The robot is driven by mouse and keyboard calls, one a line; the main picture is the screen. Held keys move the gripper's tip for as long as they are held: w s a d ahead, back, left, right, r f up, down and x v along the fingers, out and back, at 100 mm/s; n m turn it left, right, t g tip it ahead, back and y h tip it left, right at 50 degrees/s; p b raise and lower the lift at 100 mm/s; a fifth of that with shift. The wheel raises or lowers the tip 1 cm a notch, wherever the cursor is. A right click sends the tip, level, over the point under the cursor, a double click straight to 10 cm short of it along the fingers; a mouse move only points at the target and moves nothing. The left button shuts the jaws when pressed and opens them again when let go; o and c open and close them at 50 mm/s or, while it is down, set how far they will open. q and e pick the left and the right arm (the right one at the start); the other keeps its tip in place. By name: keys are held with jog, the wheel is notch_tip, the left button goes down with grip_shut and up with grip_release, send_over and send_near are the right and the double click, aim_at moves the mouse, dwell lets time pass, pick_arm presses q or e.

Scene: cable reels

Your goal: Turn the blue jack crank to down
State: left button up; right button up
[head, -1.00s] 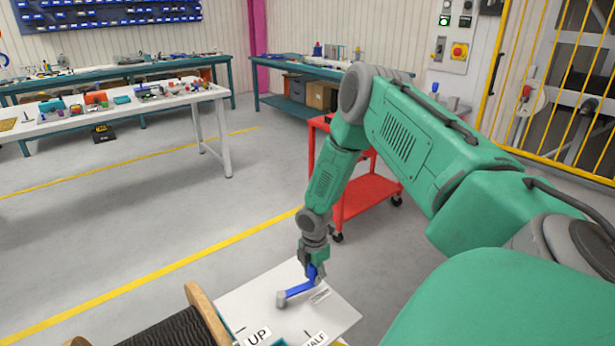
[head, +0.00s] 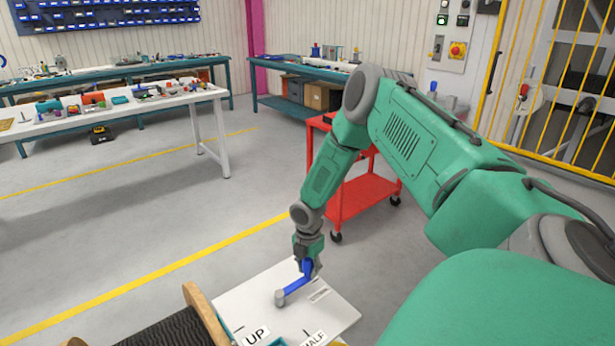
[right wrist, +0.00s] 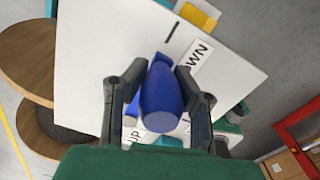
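The blue jack crank (head: 294,287) sits on a white board (head: 255,297), its arm running from a grey hub (head: 280,299) up and right to an upright blue handle. My right gripper (head: 307,262) is over the handle from above. In the right wrist view its fingers (right wrist: 161,72) close around the blue handle (right wrist: 161,95) from both sides. A black tick (right wrist: 172,34) shows beside the DOWN label. My left gripper is not in view.
A cable reel (head: 180,322) with wooden flanges stands left of the board. A red cart (head: 362,195) stands behind my right arm. A white table (head: 215,95) with small parts is far left. The floor between is clear.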

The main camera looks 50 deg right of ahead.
jog(key=o, duration=0.4)
jog(key=shift+w+d, duration=0.1)
jog(key=shift+w, duration=0.05)
jog(key=shift+r, duration=0.45)
notch_tip(320, 180, up, 11)
jog(key=shift+d+f, duration=0.1)
jog(key=shift+d, duration=0.05)
